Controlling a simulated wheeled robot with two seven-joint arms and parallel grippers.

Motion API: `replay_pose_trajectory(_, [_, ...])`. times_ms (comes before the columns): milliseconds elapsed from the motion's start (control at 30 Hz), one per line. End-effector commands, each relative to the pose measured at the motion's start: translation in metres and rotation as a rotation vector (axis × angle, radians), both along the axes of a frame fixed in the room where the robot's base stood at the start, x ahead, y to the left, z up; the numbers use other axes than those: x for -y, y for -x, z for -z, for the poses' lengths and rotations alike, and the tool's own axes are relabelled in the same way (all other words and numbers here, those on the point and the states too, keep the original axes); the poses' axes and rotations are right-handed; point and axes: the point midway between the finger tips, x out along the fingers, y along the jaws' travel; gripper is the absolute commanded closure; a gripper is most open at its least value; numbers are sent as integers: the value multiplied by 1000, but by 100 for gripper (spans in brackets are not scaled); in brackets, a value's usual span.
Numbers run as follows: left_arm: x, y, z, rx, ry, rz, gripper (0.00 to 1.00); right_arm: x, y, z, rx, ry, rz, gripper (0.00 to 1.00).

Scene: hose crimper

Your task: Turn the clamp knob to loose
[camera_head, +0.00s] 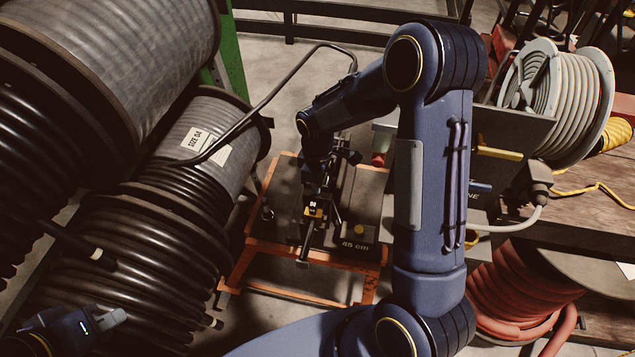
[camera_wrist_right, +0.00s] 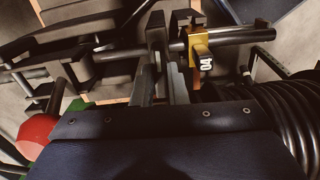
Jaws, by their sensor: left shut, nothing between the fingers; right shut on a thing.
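A red knob (camera_wrist_right: 36,135) shows at the left of the right wrist view. A small red part (camera_head: 378,160) shows beside my right arm in the head view; I cannot tell whether either is the clamp knob, or its setting. My right gripper (camera_head: 316,190) is over the dark bench fixture. My left gripper (camera_head: 103,320) is shut and empty at the lower left, apart from the fixture.
An orange-framed stand (camera_head: 258,245) carries the fixture, with a 45 cm plate (camera_head: 355,246). Large black hose reels (camera_head: 150,230) fill the left.

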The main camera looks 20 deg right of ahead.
Motion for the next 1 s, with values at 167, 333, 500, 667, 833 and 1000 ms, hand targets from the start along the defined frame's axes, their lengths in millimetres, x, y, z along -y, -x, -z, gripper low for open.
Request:
replay_pose_trajectory(167, [0, 0, 2, 0, 0, 0, 100, 0, 0, 0, 1, 1, -52, 100])
replay_pose_trajectory(333, [0, 0, 3, 0, 0, 0, 100, 0, 0, -1, 1, 1, -73, 100])
replay_pose_trajectory(500, [0, 0, 3, 0, 0, 0, 100, 0, 0, -1, 2, 1, -76, 100])
replay_pose_trajectory(667, [0, 0, 3, 0, 0, 0, 100, 0, 0, -1, 2, 1, -76, 100])
replay_pose_trajectory(833, [0, 0, 3, 0, 0, 0, 100, 0, 0, -1, 1, 1, -75, 68])
replay_pose_trajectory(1000, [0, 0, 3, 0, 0, 0, 100, 0, 0, 0, 1, 1, -74, 65])
